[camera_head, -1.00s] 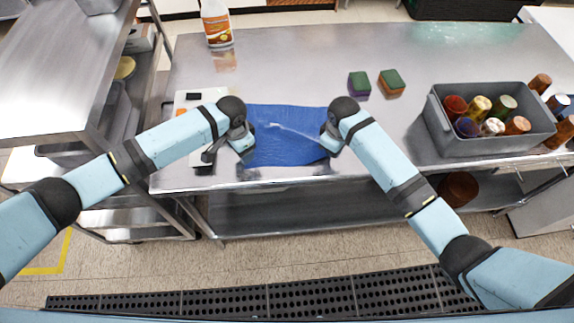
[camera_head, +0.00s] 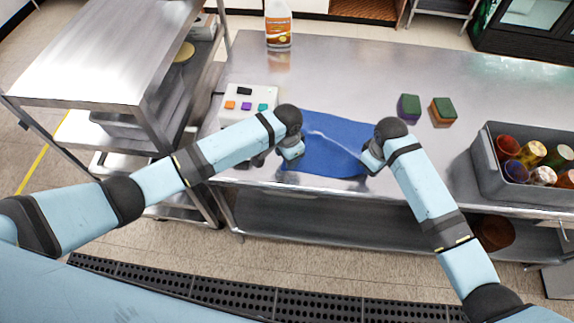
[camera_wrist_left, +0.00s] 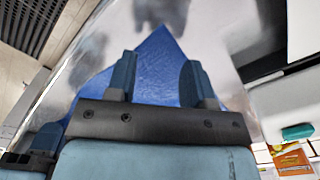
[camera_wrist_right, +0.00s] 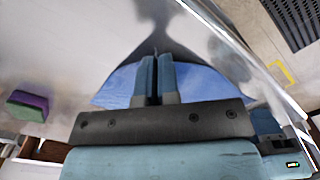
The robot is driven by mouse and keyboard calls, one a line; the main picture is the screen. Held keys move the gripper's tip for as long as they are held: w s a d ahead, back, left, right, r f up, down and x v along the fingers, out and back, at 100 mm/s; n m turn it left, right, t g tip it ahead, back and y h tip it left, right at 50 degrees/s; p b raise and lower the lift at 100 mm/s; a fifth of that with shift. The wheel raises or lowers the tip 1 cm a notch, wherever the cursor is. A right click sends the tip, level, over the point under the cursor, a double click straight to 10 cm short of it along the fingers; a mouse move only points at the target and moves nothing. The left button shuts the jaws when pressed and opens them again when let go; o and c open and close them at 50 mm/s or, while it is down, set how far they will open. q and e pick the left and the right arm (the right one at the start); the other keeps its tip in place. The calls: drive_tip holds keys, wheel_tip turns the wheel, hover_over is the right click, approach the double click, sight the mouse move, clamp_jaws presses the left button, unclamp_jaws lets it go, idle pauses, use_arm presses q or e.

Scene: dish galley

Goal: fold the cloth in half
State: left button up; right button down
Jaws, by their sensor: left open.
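The blue cloth (camera_head: 335,150) lies on the steel table near its front edge, with a pale streak running across it toward my right gripper. My left gripper (camera_head: 292,152) is at the cloth's left side. In the left wrist view its fingers (camera_wrist_left: 158,80) stand wide apart, with a pointed part of the cloth (camera_wrist_left: 155,65) showing between and beyond them. My right gripper (camera_head: 370,160) is at the cloth's right side. In the right wrist view its fingers (camera_wrist_right: 155,75) are nearly together, with cloth (camera_wrist_right: 200,82) on both sides; they appear to pinch its edge, though the contact is partly hidden.
A white box with coloured buttons (camera_head: 245,103) stands left of the cloth, close to my left arm. A spray bottle (camera_head: 278,25) stands at the back. Two sponges (camera_head: 409,106) (camera_head: 443,111) lie behind right. A grey bin (camera_head: 487,178) of cups is at the right.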

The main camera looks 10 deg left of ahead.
use_arm(q)
drive_tip(key=shift+f, duration=1.65)
drive_tip(key=shift+c, duration=0.2)
clamp_jaws()
drive_tip(key=shift+r, duration=2.5)
